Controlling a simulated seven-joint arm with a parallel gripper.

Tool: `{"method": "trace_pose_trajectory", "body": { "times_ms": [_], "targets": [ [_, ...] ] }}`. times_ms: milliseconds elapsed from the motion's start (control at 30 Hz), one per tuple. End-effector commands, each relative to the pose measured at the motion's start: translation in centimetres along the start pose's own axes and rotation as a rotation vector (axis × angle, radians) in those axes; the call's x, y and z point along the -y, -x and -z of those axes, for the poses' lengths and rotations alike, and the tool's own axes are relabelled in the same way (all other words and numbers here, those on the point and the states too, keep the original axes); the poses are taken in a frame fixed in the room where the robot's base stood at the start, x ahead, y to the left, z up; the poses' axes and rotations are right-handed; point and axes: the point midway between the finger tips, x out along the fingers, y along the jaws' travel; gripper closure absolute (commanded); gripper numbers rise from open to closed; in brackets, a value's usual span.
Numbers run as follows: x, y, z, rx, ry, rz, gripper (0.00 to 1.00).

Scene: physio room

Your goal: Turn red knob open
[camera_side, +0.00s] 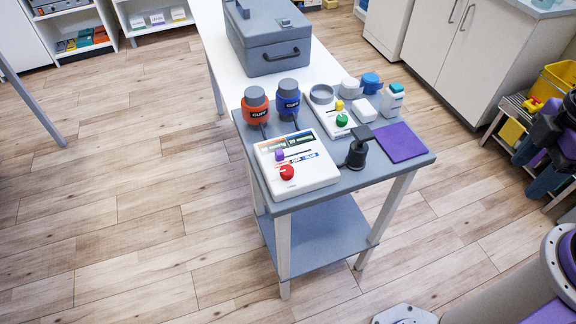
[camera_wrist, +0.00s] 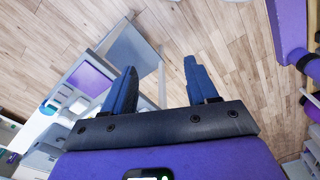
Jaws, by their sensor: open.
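My gripper (camera_wrist: 158,82) is open and empty in the wrist view, with two dark blue fingers spread over the floor and the table's end. In the side view, part of my gripper (camera_side: 543,150) shows at the right edge, well apart from the box. The red knob does not show clearly in the wrist view.
On the table (camera_side: 372,178) stand an orange cuff bottle (camera_side: 256,108), a blue cuff bottle (camera_side: 288,100), a black upright device (camera_side: 356,152), a purple mat (camera_side: 400,142) and a tray with small items. A grey case (camera_side: 270,40) stands behind. Floor between table and gripper is clear.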

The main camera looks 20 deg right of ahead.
Motion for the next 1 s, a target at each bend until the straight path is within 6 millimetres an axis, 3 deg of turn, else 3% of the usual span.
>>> {"method": "trace_pose_trajectory", "body": {
  "times_ms": [167, 600, 1000],
  "targets": [
    [-0.6, 0.6, 2.9, 0.009, -0.12, 0.018, 0.42],
    [-5.1, 2.4, 18.3, 0.08, -0.801, 0.127, 0.42],
    [-10.7, 1.5, 30.8, 0.178, -1.4, 0.24, 0.42]
  ]
}}
